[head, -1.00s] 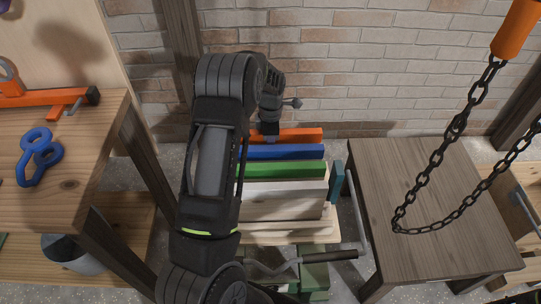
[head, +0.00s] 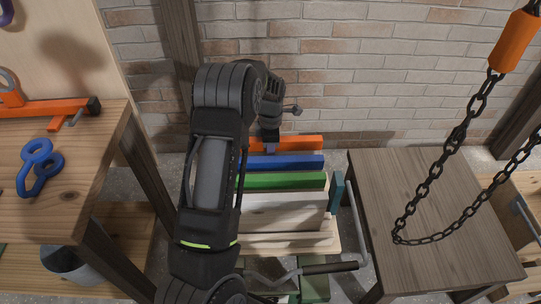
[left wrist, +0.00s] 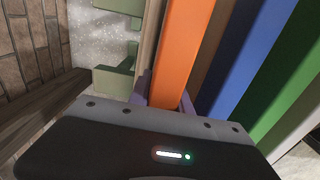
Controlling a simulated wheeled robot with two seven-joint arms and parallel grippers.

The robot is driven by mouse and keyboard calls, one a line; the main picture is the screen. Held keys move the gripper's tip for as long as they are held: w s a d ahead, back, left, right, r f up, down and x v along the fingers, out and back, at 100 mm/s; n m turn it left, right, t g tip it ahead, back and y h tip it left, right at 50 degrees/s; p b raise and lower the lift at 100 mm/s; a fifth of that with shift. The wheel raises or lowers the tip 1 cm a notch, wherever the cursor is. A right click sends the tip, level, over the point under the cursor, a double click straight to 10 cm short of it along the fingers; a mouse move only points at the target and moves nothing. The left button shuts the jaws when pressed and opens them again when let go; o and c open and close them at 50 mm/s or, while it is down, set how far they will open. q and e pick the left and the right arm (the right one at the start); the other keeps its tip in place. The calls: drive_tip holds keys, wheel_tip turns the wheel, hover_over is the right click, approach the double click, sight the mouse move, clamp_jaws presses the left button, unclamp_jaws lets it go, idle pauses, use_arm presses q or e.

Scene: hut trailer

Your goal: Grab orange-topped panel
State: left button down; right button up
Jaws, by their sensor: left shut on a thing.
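The orange-topped panel (head: 296,143) stands at the back of a row of upright panels in the head view. In the left wrist view the orange top edge (left wrist: 178,50) runs up from between the fingers. My left gripper (head: 271,146) is at the panel's left part, with the fingers (left wrist: 165,97) on both sides of the orange edge, shut on it. My left arm hides the left ends of the panels in the head view. My right gripper is not in view.
Blue (head: 285,162), green (head: 285,180) and pale panels (head: 285,210) stand in front of it. A wooden table (head: 425,215) is at the right, under a hanging chain (head: 437,180). A workbench (head: 90,205) is at the left. A brick wall (head: 370,75) is behind.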

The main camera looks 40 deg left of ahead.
use_arm(q)
wheel_tip(320, 180, up, 9)
drive_tip(key=shift+f+p, duration=0.15)
drive_tip(key=shift+p, duration=0.35)
idle(0.4)
